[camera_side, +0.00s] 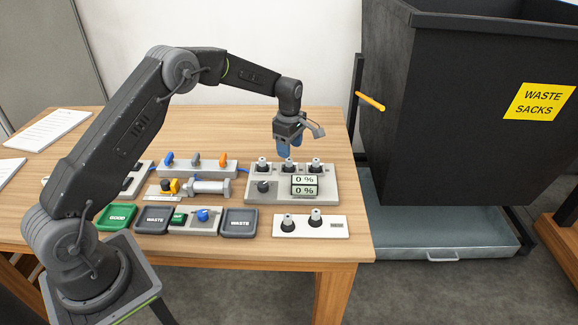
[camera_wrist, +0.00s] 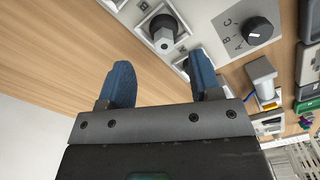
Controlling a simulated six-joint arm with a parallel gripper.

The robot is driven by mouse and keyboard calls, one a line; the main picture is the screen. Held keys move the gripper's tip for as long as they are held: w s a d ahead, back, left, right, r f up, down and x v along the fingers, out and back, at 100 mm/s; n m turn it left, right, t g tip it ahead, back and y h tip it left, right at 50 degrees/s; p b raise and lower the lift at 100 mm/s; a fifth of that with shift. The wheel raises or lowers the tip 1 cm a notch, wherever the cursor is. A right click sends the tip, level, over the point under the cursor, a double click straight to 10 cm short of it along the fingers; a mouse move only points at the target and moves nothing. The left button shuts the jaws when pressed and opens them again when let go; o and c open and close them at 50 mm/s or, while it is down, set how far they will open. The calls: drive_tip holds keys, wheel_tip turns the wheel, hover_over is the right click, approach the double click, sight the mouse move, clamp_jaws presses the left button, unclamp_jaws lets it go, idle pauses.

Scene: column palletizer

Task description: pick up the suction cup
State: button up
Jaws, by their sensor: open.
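Several suction cups, dark with pale metal tops, stand upright. Three are in a row on the grey panel (camera_side: 255,195), at its left (camera_side: 262,165), middle (camera_side: 288,165) and right (camera_side: 316,165). Two more stand on the white front plate, a left one (camera_side: 287,223) and a right one (camera_side: 315,217). My gripper (camera_side: 289,149) is open and empty, its blue fingers pointing down just above and behind the panel's row. In the wrist view my gripper (camera_wrist: 162,72) has its fingers apart, with one dark cup with a metal end (camera_wrist: 163,35) ahead of the gap, untouched.
The panel has a dial knob (camera_side: 263,186), lettered in the wrist view (camera_wrist: 257,30), and two displays (camera_side: 304,185) reading 0 %. Left are coloured switches (camera_side: 196,161), a metal cylinder (camera_side: 208,187) and GOOD and WASTE pads (camera_side: 117,217). A black bin (camera_side: 450,110) stands right. Table behind is clear.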

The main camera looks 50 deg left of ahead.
sight(289, 161)
drive_tip(key=f, duration=0.5)
drive_tip(key=shift+s+f, duration=0.15)
drive_tip(key=shift+s, duration=0.15)
drive_tip(key=c, duration=1)
